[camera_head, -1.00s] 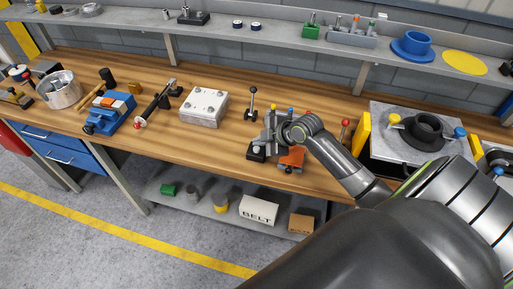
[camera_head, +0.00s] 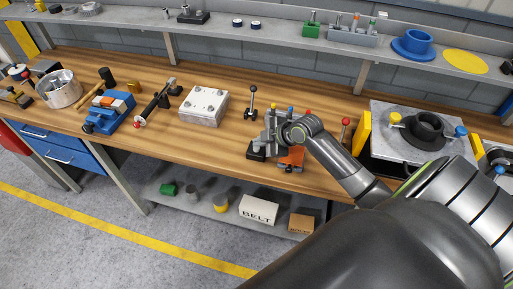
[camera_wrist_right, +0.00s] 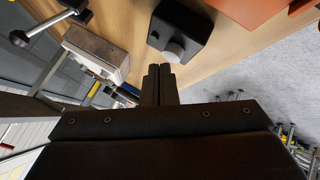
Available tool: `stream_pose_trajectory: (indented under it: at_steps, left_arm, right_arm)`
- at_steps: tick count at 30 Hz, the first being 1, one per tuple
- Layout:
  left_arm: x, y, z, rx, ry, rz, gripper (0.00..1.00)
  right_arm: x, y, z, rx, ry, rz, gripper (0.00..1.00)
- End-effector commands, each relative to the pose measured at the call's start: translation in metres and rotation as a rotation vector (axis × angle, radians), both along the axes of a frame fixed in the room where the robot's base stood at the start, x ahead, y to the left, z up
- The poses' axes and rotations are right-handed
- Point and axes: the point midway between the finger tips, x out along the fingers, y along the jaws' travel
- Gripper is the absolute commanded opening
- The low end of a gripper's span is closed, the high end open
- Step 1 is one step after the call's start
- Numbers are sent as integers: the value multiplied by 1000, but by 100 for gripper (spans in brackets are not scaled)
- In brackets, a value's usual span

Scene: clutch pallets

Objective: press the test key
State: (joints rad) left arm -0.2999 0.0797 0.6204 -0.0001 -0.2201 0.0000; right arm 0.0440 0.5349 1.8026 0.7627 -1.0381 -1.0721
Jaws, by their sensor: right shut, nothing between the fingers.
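A small black box with a round grey button, likely the test key (camera_head: 256,154), sits near the bench's front edge. In the right wrist view the box (camera_wrist_right: 190,28) and its button (camera_wrist_right: 174,52) lie just beyond my fingertips. My right gripper (camera_head: 265,143) is over the box in the head view and partly hides it. In the wrist view the right gripper (camera_wrist_right: 160,70) is shut and empty, its tips pointing toward the button. A small gap seems to show between tips and button; contact cannot be told. My left gripper is not in view.
An orange block (camera_head: 291,159) stands right of the box. A black-knobbed lever (camera_head: 251,100) stands behind it, and a pale bolted block (camera_head: 204,105) to the left. A grey plate with a black ring (camera_head: 427,132) is at the right. The wooden bench is clear between these.

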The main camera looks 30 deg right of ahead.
Motion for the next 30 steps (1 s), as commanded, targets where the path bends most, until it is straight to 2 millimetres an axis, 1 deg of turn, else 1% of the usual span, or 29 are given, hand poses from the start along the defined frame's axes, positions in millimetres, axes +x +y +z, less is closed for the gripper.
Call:
stream_pose_trajectory:
  at_steps: [30]
  left_arm:
    - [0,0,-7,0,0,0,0]
  right_arm:
    - [0,0,-9,1,0,-1,0]
